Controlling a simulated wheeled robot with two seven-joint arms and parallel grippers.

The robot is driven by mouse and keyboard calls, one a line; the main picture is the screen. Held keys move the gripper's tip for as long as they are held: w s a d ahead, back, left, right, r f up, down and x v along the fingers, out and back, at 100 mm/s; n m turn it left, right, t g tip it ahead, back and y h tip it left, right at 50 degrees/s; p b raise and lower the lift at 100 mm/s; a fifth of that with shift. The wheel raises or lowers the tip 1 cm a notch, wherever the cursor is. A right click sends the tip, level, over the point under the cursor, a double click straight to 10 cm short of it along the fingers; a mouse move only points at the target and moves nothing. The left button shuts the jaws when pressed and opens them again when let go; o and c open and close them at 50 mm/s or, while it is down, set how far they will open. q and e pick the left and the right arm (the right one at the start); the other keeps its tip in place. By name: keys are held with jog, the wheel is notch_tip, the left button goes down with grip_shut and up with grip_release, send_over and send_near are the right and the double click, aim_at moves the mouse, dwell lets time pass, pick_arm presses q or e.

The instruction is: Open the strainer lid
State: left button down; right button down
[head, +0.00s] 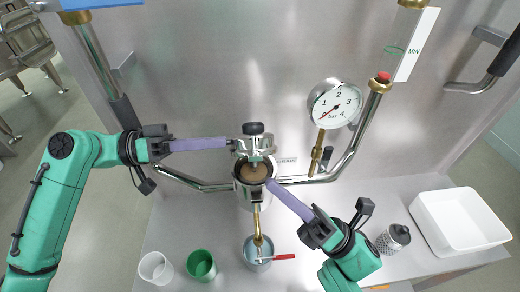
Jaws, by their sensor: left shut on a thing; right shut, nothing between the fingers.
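The steel strainer (243,190) stands at the middle of the panel, joined to pipes on both sides. Its lid (241,147), with a black knob (253,128), is tilted up at the back, and the brownish inside (257,173) shows. My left gripper (229,144) reaches in from the left with long purple fingers, shut on the left edge of the lid. My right gripper (270,184) is shut and empty, its purple fingertips at the right front rim of the strainer. Whether they touch the rim I cannot tell.
A brass outlet (257,222) hangs below the strainer over a steel pot (252,256) with a red handle. A white cup (154,268) and green cup (201,265) stand left of it. A pressure gauge (336,104) is at upper right. A mesh cylinder (392,240) and white tub (424,214) stand right.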

aim_at(259, 143)
jog(key=w+a+r, duration=0.2)
jog(key=r, duration=0.1)
jog(key=w+a+r, duration=0.1)
jog(key=w+r, duration=0.1)
jog(key=shift+r, duration=0.15)
jog(key=shift+w+r, duration=0.1)
jog(key=shift+r, duration=0.1)
jog(key=shift+w+r, duration=0.35)
jog(key=shift+r, duration=0.05)
pick_arm(q)
jog(key=shift+w+f, duration=0.1)
jog(key=shift+f, duration=0.05)
pick_arm(e)
jog(key=shift+w+r, duration=0.15)
jog(key=shift+w, duration=0.2)
pick_arm(q)
jog(key=c, duration=0.9)
grip_release()
jog(key=shift+s, duration=0.2)
pick_arm(e)
jog(key=shift+s, duration=0.3)
